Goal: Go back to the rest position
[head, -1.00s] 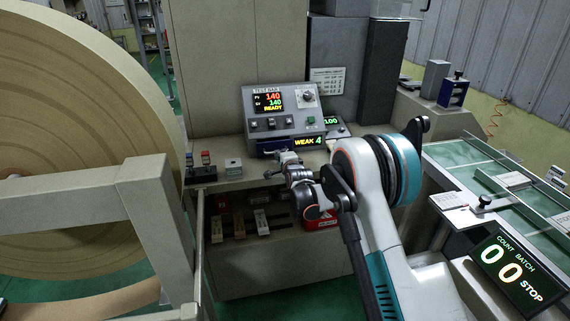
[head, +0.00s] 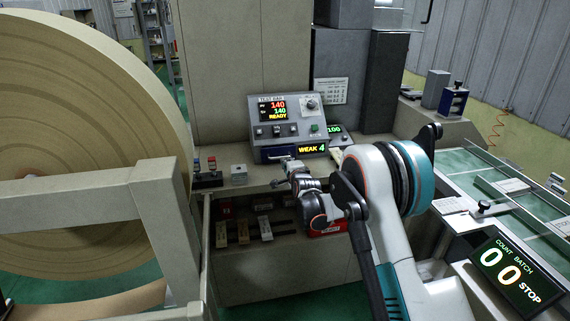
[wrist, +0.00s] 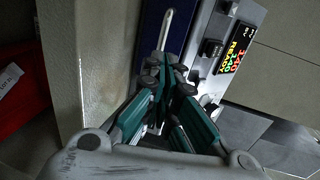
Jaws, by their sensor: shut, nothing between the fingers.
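My gripper (head: 284,171) is in front of the grey test bar control box (head: 288,128), just above the bench ledge. In the wrist view my gripper (wrist: 165,66) has its teal-sided fingers closed together, with nothing held. The fingertips overlap the front of the control box (wrist: 205,45) in the picture, near a silver bar handle (wrist: 168,30); I cannot tell whether they touch it. The box's screen reads 140, 140 and READY, and a lower display reads WEAK 4. My arm is bent, its elbow high at the right.
A large paper roll (head: 90,110) and its beige frame (head: 80,198) fill the left. Small switches (head: 206,170) and a small grey block (head: 238,174) stand on the ledge. A green conveyor (head: 490,190) and a counter display (head: 515,270) reading 00 STOP are at right.

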